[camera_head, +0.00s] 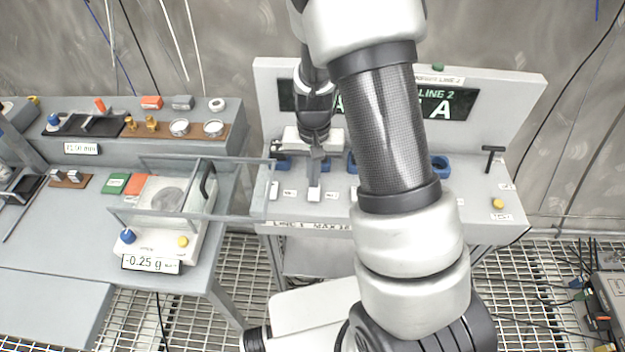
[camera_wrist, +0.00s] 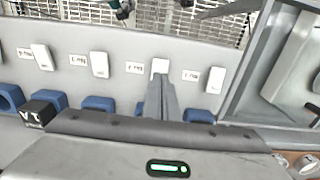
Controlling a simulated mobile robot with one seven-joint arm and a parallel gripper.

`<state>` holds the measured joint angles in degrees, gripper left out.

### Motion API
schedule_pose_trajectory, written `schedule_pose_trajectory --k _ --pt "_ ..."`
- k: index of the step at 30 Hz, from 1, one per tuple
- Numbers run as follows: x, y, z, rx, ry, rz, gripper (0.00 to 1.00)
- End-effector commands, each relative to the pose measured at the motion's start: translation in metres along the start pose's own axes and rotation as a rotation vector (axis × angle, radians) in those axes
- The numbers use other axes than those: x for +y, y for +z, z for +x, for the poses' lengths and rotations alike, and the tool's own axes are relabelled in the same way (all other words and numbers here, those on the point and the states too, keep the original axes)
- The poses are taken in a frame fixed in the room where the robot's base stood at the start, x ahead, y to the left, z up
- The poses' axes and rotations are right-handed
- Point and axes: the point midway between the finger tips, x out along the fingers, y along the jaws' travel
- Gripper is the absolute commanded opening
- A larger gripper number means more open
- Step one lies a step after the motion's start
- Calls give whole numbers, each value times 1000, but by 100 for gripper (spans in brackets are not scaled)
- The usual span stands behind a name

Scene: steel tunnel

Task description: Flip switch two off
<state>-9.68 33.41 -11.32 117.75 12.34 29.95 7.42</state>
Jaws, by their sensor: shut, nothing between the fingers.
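A row of small white switches runs along the front of the grey console panel (camera_head: 480,200). The second switch from the left (camera_head: 314,194) lies just in front of my gripper (camera_head: 316,155). In the wrist view that switch (camera_wrist: 160,66) is right at the tips of my shut, empty gripper (camera_wrist: 162,80); I cannot tell whether they touch. The leftmost switch (camera_head: 274,190) appears to its right in the wrist view (camera_wrist: 215,80). Two other switches, one (camera_wrist: 100,64) and another (camera_wrist: 43,57), stand to its left there. The labels are too small to read surely.
Blue holders (camera_wrist: 55,98) line the panel behind the switches, one with a black block (camera_wrist: 38,114). A clear-walled balance (camera_head: 160,228) stands close on the left. A T-handle (camera_head: 492,157) and yellow button (camera_head: 498,203) are at the right. My arm hides the console's middle.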

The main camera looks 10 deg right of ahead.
Motion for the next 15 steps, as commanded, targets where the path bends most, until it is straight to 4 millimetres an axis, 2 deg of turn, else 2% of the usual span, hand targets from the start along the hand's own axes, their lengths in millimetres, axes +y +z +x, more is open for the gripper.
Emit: schedule_pose_trajectory --k 1,2,9,15 --pt "1 -4 -22 3 -1 2 0" --pt "0 -4 -23 5 -3 1 0" --pt "1 -3 -76 6 -3 -1 0" --pt "1 -3 -103 5 -1 0 0"
